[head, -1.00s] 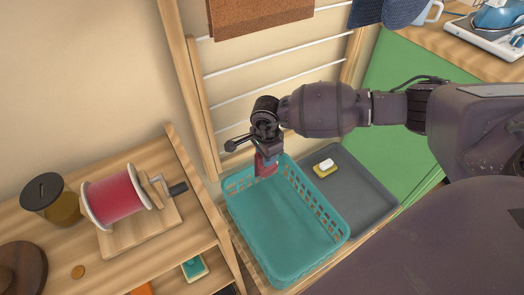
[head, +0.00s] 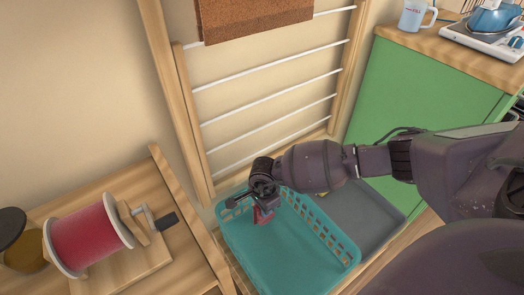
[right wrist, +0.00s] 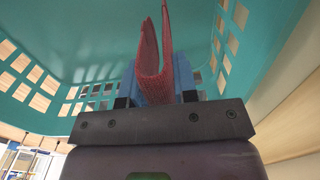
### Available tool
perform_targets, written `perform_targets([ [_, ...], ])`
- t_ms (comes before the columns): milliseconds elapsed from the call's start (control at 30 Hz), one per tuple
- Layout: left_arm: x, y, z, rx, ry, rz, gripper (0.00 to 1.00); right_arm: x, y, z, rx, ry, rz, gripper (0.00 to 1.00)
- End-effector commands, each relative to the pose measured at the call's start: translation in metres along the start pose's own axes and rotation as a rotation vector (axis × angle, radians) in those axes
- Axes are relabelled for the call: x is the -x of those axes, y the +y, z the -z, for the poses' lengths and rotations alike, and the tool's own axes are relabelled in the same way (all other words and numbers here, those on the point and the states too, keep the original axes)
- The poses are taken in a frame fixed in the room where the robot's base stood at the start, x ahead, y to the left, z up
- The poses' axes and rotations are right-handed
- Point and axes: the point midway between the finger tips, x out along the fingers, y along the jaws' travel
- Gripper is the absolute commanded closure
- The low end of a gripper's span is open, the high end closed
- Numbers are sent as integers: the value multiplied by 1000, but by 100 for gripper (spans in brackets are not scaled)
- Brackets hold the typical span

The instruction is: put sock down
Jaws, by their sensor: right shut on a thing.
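A red sock (head: 262,215) hangs at the far left end of a teal basket (head: 290,262). My right gripper (head: 262,195) is over the basket, its jaws pointing down. In the right wrist view the gripper (right wrist: 155,85) is shut on the red sock (right wrist: 152,60), which is folded between blue finger pads. The teal basket wall (right wrist: 80,35) with its square holes is around it in that view. The sock's lower part is partly hidden by the gripper in the head view. My left gripper is not in view.
A grey tray (head: 362,215) lies right of the basket. A wooden drying rack (head: 205,150) with white bars and a brown towel (head: 250,20) stands behind. A wooden shelf with a red spool (head: 88,235) is at left, a green cabinet (head: 420,110) at right.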

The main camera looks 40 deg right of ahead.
Motion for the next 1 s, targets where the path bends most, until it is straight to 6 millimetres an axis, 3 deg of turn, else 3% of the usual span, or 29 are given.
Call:
perform_targets([
  [33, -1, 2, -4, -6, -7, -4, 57, -18, 4, 0, -1, 0, -12, 95],
  [133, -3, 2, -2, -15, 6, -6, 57, -30, 4, 0, -1, 1, -11, 95],
  [300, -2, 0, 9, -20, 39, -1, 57, -30, 1, 0, 0, 0, -2, 95],
  [600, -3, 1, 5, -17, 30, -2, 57, -34, 1, 0, 0, 0, -2, 95],
  [633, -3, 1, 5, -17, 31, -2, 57, -34, 1, 0, 0, 0, -2, 71],
  [800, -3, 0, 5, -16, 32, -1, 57, -33, 0, 0, 0, 0, -1, 47],
  [1000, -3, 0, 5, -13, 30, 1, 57, -33, 1, 0, 0, 0, -1, 47],
])
